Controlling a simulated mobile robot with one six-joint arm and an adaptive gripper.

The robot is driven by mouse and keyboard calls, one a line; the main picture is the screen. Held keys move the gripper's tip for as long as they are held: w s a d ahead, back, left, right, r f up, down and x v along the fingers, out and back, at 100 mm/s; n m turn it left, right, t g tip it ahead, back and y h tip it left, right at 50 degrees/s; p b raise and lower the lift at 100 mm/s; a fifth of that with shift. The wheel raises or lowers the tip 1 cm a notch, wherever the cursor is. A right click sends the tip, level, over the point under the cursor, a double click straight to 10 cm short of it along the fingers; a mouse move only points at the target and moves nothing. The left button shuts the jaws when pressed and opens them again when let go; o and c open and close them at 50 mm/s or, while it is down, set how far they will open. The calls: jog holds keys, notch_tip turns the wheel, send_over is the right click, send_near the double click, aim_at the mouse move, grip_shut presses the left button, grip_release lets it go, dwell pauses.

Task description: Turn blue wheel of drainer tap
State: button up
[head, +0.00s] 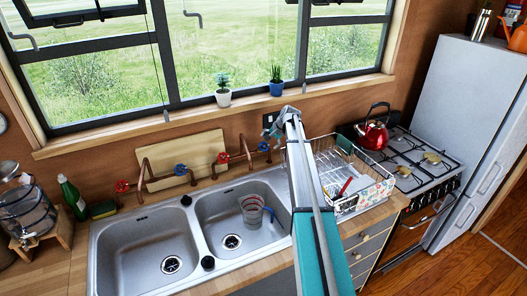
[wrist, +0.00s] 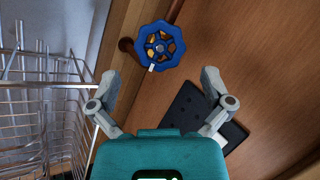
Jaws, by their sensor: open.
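The blue wheel (wrist: 160,45) of a tap is upper centre in the wrist view, on a copper pipe by the wooden wall. My gripper (wrist: 160,82) is open and empty. Its two fingers are spread, with the wheel ahead between and beyond the fingertips, seemingly apart from them. In the head view, a blue wheel (head: 264,147) shows just left of my arm, near the dish drainer (head: 368,199). My gripper (head: 285,115) is at the end of the arm by the wall there; its fingers are hard to make out. Another blue wheel (head: 181,169) is farther left.
Red wheels (head: 222,158) (head: 122,186) sit on the same copper pipes. The drainer's wire rack (wrist: 45,110) is close on the left in the wrist view. A black plate (wrist: 200,120) is on the wall near the right finger. The double sink (head: 215,205) holds a clear cup (head: 252,209).

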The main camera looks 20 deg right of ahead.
aim_at(265, 146)
jog(key=shift+b+x, duration=1.55)
jog(key=shift+x, duration=0.65)
jog(key=shift+c, duration=0.3)
jog(key=c, duration=0.9)
jog(key=n+g+h+p, duration=0.1)
jog(key=n, duration=0.3)
